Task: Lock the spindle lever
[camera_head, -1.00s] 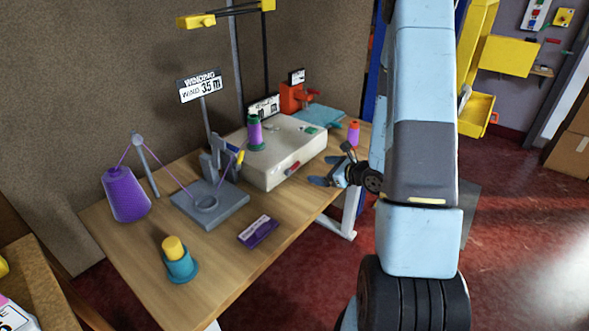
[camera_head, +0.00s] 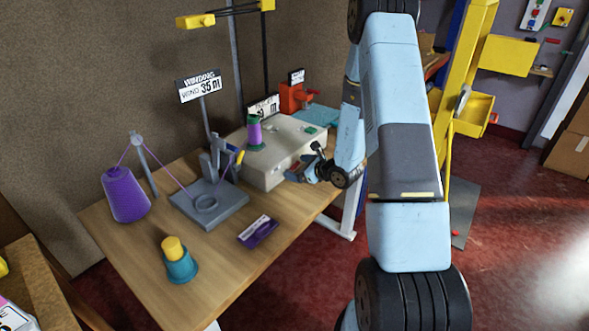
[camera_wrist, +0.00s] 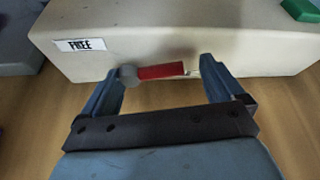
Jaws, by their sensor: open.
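The spindle lever (camera_wrist: 160,71) has a red handle and a grey round pivot on the front face of the cream winder box (camera_wrist: 215,38). In the wrist view the handle lies about level, pointing right from the pivot. A label reading FREE (camera_wrist: 80,45) is left of it. My gripper (camera_wrist: 160,85) is open, with one finger on each side of the lever. The left finger is close to the pivot and the right finger is just beyond the handle tip; I cannot tell whether they touch. In the head view my gripper (camera_head: 303,172) hides most of the lever at the box (camera_head: 270,165).
A purple and green thread spool (camera_head: 254,132) stands on the box. The grey winding stand (camera_head: 210,204), purple cone (camera_head: 125,195), teal and yellow piece (camera_head: 179,262) and purple labelled block (camera_head: 258,232) stand left on the wooden table (camera_head: 215,280). The red spool is hidden.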

